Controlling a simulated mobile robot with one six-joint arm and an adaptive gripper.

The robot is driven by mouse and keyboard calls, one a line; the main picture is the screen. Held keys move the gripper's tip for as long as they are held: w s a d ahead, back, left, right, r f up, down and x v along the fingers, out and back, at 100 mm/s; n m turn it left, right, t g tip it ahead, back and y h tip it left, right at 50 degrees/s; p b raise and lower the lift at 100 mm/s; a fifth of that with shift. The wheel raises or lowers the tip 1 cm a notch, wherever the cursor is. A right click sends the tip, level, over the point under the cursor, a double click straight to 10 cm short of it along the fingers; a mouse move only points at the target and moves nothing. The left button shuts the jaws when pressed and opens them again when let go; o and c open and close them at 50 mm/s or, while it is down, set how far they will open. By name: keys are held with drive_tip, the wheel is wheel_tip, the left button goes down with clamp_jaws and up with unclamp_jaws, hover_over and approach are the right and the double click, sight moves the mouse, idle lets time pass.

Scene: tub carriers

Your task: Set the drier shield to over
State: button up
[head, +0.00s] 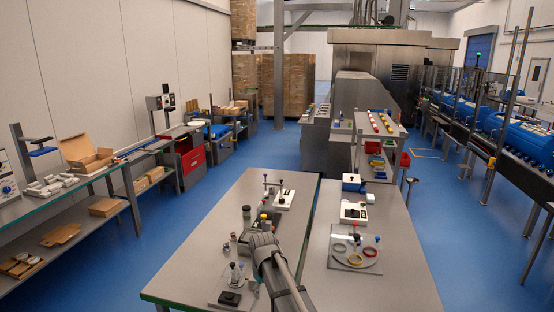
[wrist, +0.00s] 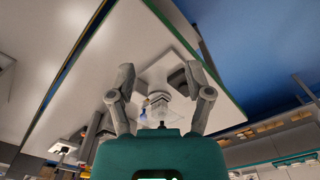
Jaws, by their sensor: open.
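My gripper (wrist: 160,78) is open, with its two fingers spread apart in the wrist view. A pale board (wrist: 205,85) lies beyond the fingers, and a clear, glass-like piece (wrist: 157,102) shows between them. A dark block (wrist: 178,80) sits on the board beside the clear piece. In the head view, a small board with a dark block (head: 229,298) and a clear upright piece (head: 233,272) stands at the near-left table's front. I take the clear piece for the drier shield, but cannot tell its setting. Contact between fingers and it cannot be told. My arm hides part of this area.
The near-left table (head: 185,270) has bare room at its left. A white device (head: 284,199) stands farther back. On the right table (head: 400,265), a clear plate with coloured rings (head: 355,262) and a white box (head: 353,212) stand. Small bottles (head: 246,215) are near my arm.

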drive_tip(key=s+d+f+m+b, duration=0.3)
drive_tip(key=s+d, duration=0.5)
drive_tip(key=d, duration=0.2)
drive_tip(key=s+d+f+m+b, duration=0.3)
drive_tip(key=s+d+m, duration=0.1)
drive_tip(key=s+d, duration=0.5)
drive_tip(key=shift+s+d+f, duration=0.15)
drive_tip(key=shift+d+f, duration=0.25)
drive_tip(key=shift+d, duration=0.75)
idle(0.9)
